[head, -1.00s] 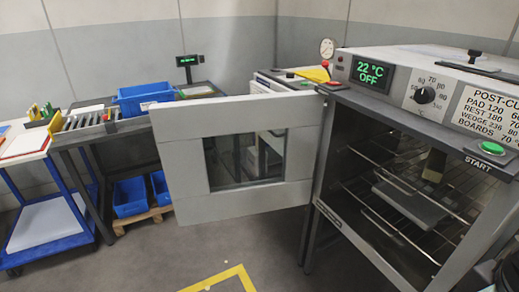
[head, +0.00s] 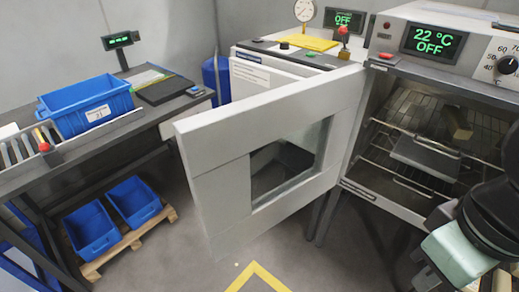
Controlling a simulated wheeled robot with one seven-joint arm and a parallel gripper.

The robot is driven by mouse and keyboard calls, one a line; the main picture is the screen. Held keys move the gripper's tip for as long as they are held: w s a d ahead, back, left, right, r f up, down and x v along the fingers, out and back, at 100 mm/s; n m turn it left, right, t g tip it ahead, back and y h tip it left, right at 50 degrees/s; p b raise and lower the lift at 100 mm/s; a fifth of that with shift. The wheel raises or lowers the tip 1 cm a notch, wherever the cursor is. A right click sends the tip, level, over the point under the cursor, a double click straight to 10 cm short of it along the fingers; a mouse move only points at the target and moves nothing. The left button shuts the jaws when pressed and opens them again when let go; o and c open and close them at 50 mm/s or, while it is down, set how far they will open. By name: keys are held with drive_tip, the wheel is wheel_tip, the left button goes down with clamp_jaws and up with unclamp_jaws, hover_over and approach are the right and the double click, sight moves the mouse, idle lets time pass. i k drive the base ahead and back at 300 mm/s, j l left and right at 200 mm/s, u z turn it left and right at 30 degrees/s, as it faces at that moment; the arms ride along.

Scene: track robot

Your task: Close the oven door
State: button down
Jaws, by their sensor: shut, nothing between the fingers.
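The oven (head: 360,190) stands at the right, with its chamber exposed. Its pale grey door (head: 222,195) with a dark-framed window (head: 290,165) stands wide open, hinged on the oven's left side and swung out to the left. The oven display (head: 433,41) reads 22 °C OFF. Inside, a grey tray (head: 428,158) lies on a wire rack, and a brownish block (head: 460,124) is near it. Part of my arm, black and pale green, shows at the lower right, in front of the oven and apart from the door. My gripper's fingers are not in view.
A bench at the left carries a blue bin (head: 85,108). Two blue crates (head: 92,230) sit on a wooden pallet (head: 130,245) below. Another machine (head: 290,60) with a gauge stands behind the door. The floor before the door is clear, with yellow tape (head: 258,278).

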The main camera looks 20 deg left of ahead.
sight(215, 145)
drive_tip(key=j+z, duration=0.15)
drive_tip(key=j, duration=0.3)
drive_tip(key=k+j+z, duration=0.15)
drive_tip(key=j, duration=0.3)
drive_tip(key=j+z, duration=0.15)
drive_tip(key=j, duration=0.3)
drive_tip(key=k+j+z, duration=0.15)
drive_tip(key=j, duration=0.3)
drive_tip(key=k+j+z, duration=0.2)
drive_tip(key=j, duration=0.2)
drive_tip(key=j+z, duration=0.15)
drive_tip(key=j, duration=0.3)
drive_tip(key=k+j+z, duration=0.15)
drive_tip(key=j, duration=0.75)
drive_tip(key=k+j+z, duration=0.15)
drive_tip(key=j, duration=0.4)
drive_tip(key=i, duration=0.05)
